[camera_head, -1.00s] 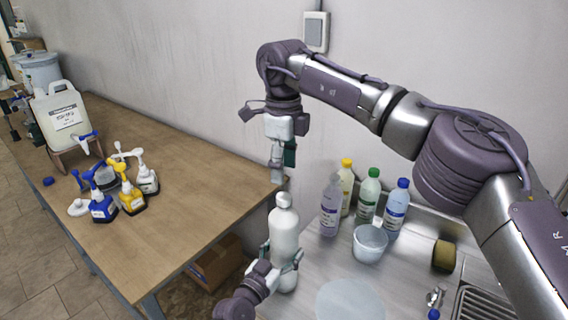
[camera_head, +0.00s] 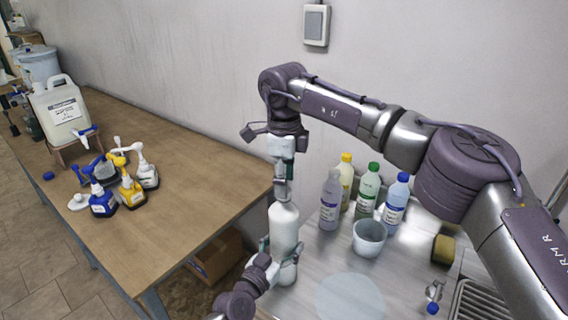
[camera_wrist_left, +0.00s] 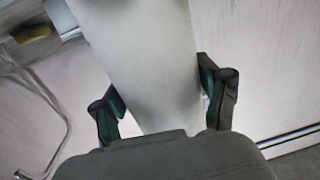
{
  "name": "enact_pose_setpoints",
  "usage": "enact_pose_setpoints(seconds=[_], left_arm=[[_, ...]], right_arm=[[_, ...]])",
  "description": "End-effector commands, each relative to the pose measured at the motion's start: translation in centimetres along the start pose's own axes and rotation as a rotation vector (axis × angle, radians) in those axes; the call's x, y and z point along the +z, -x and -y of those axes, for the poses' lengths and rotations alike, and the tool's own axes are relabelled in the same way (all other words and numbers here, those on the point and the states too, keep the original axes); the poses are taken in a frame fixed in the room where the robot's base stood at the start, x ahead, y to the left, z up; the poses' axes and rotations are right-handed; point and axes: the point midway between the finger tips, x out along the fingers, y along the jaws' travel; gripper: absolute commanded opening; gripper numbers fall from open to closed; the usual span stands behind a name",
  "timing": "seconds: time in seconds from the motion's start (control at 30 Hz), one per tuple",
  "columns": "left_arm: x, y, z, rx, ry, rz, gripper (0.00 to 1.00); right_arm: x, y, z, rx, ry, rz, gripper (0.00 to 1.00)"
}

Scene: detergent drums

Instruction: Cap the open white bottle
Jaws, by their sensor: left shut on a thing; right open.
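The white bottle (camera_head: 285,232) stands upright at the front left of the metal counter. My left gripper (camera_head: 278,250) is shut around its lower body. The left wrist view shows the pale bottle body (camera_wrist_left: 145,60) between the two dark green-padded fingers. My right gripper (camera_head: 283,182) is open and points straight down at the bottle's top. Its fingers hide the mouth and neck, so I cannot tell whether a cap is on the bottle or between the fingers.
A sponge (camera_head: 443,248) lies right. The wooden table (camera_head: 190,200) holds several spray bottles and a jug (camera_head: 62,110).

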Motion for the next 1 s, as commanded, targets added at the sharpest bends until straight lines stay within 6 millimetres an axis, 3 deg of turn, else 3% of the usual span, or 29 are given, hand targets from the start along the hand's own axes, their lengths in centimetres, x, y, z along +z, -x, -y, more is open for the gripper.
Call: enact_pose_setpoints(seconds=[0.2,0.53,0.87,1.0], left_arm=[[0.0,0.0,0.0,-0.001,0.0,0.0,0.0],[0.0,0.0,0.0,-0.001,0.0,0.0,0.0],[0.0,0.0,0.0,-0.001,0.0,-0.001,0.0],[0.0,0.0,0.0,0.0,0.0,-0.001,0.0]], right_arm=[[0.0,-1.9,0.0,0.0,0.0,0.001,0.56],[0.0,-2.1,0.0,-0.001,0.0,0.001,0.54],[0.0,-2.1,0.0,-0.001,0.0,0.001,0.0],[0.0,-2.1,0.1,-0.002,-0.007,0.001,0.0]])
